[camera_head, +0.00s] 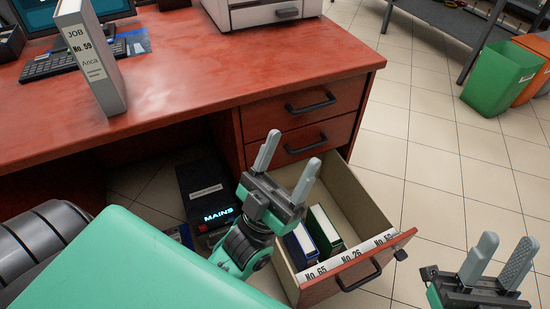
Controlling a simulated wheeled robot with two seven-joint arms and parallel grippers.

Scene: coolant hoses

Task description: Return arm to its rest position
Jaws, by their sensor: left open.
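My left gripper (286,165) is open and empty. It is raised in front of the desk drawers, over the left part of the open bottom drawer (372,205) in the picture. My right gripper (500,262) is at the lower right, its two fingers apart with nothing between them. The open drawer holds a blue-spined binder (301,246) and a green binder (325,228) near its front.
A binder labelled JOB No. 59 Anca (92,62) stands upright on the red desk (190,75), near a keyboard (72,60). A black box reading MAINS (206,190) is under the desk. A green bin (500,80) is at the upper right. Tiled floor (450,150) right of the drawer is clear.

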